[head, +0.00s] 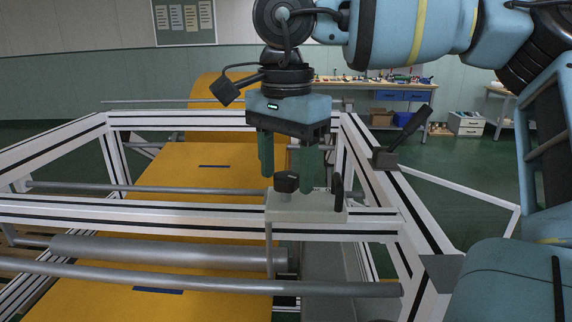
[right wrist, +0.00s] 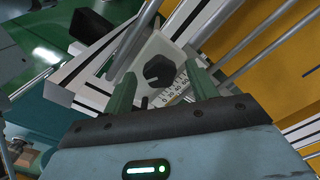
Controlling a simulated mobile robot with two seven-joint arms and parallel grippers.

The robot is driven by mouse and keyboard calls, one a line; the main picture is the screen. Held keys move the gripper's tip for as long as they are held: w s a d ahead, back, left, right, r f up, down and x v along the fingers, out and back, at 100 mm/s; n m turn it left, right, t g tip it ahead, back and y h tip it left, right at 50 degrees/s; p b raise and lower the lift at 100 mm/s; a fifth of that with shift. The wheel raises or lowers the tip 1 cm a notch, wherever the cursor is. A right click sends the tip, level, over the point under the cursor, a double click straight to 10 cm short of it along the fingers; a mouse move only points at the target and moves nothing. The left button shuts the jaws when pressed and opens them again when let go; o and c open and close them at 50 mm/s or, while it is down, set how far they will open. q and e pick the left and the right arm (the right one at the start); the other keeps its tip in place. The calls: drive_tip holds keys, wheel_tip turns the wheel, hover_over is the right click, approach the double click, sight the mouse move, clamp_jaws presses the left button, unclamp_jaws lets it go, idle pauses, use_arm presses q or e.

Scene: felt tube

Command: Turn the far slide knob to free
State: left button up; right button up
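A black lobed knob (head: 286,182) stands on a pale slide block (head: 310,207) on the frame's cross rail. In the right wrist view the knob (right wrist: 158,70) sits on the block's light plate, beside a numbered scale (right wrist: 174,90). My right gripper (head: 287,184) points down over the block with its two green fingers apart, one to each side of the knob. In the right wrist view gaps show between the knob and both fingers. How deep the fingertips reach beside the knob is hard to tell. My left gripper is not in view.
A black lever (head: 338,191) stands at the block's right end, close to the right finger. A black handle (head: 408,130) rises from the right frame corner. A roller (head: 160,251) and a grey bar (head: 210,280) cross nearer me, above the orange felt (head: 190,215).

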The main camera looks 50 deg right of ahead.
sight(285, 175)
drive_tip(key=shift+r, duration=3.95)
